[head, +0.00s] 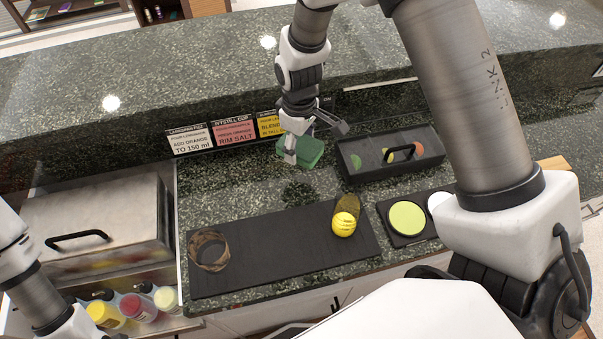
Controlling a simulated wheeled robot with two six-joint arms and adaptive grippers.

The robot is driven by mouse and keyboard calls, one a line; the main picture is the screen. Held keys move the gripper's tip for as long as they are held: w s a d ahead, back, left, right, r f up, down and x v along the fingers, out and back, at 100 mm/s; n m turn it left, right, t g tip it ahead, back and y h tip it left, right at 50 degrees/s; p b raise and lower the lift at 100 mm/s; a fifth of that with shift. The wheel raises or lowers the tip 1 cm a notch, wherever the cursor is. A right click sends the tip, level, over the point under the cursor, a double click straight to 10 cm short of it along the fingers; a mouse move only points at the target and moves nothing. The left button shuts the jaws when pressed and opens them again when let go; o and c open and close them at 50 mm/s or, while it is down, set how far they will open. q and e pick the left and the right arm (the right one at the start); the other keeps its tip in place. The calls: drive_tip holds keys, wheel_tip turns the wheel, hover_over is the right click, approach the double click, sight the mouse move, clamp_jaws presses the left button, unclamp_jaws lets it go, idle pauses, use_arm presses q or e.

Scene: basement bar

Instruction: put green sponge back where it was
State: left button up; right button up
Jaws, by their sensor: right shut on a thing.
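A green sponge (302,150) is held in my right gripper (300,152), in front of the recipe cards at the back of the counter. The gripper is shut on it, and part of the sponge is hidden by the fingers. The sponge appears to be above the granite counter (250,188), with a dark shadow below it. Only links of my left arm show at the left edge; its gripper is not seen.
A black tray with a handle (390,171) stands just right of the sponge. A black mat (275,250) in front bears a brown ring (210,250) and a yellow object (344,224). Recipe cards (190,140) stand behind. Bottles (137,306) stand at lower left.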

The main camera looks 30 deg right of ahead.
sight(300, 175)
wheel_tip(300, 175, down, 9)
drive_tip(key=shift+a+f+p, duration=0.1)
drive_tip(key=shift+p, duration=1.15)
drive_tip(key=shift+f, duration=0.25)
drive_tip(key=o, duration=1.1)
drive_tip(key=shift+r, duration=0.1)
drive_tip(key=shift+r, duration=0.25)
wheel_tip(300, 175, up, 12)
drive_tip(key=b, duration=0.3)
drive_tip(key=shift+f+b, duration=0.25)
drive_tip(key=shift+b, duration=0.05)
drive_tip(key=shift+r, duration=0.15)
